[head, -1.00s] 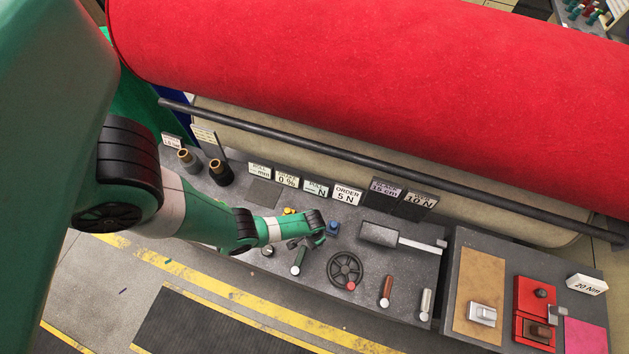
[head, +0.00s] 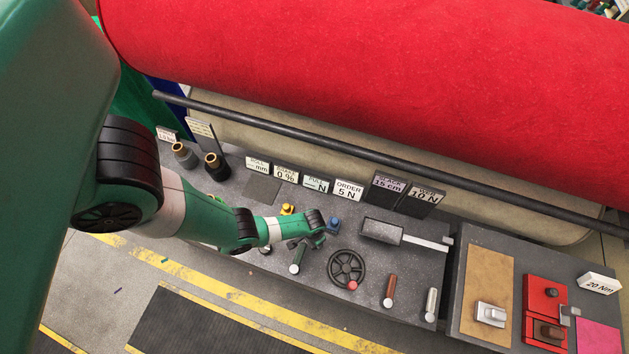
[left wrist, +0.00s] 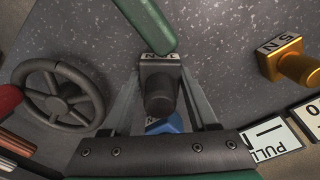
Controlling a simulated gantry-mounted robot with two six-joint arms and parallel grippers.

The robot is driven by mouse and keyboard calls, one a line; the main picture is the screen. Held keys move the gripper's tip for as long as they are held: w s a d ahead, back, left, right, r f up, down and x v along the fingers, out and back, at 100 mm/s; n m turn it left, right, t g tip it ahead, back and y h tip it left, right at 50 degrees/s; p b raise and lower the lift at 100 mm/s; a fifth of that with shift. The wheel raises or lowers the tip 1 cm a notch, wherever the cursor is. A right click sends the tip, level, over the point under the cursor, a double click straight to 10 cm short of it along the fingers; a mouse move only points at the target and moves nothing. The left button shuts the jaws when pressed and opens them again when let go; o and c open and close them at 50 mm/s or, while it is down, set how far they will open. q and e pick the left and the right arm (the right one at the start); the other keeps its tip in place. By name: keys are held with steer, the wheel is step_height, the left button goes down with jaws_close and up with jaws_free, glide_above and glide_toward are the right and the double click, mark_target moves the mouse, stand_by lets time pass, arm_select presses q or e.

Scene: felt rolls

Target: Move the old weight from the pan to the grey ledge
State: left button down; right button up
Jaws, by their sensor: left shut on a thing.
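A dark grey weight (left wrist: 160,88) with a white label sits between the two fingers of my left gripper (left wrist: 163,100) in the left wrist view. The gripper is shut on it. In the head view my left gripper (head: 312,241) is low over the grey bench top (head: 325,262), left of the black handwheel; the weight is too small to make out there. I cannot tell whether it is clear of the surface. A dark square plate (head: 263,190) lies behind and left of the gripper, and a shallow grey box (head: 381,231) with a pale bar lies to the right. My right gripper is out of view.
A blue weight (left wrist: 165,124) is close by the held one, and a yellow weight (left wrist: 292,64) stands apart. Several signs (head: 348,189) line the back.

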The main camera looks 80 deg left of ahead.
arm_select(q)
steer(key=shift+f+b, duration=0.35)
steer(key=shift+f, duration=0.1)
steer(key=shift+c, duration=0.5)
jaws_free()
steer(key=shift+r, duration=0.1)
step_height(320, 180, up, 12)
steer(key=p, duration=1.1)
steer(key=shift+s+p, duration=0.15)
steer(key=shift+p, duration=0.2)
steer(key=shift+f, duration=0.25)
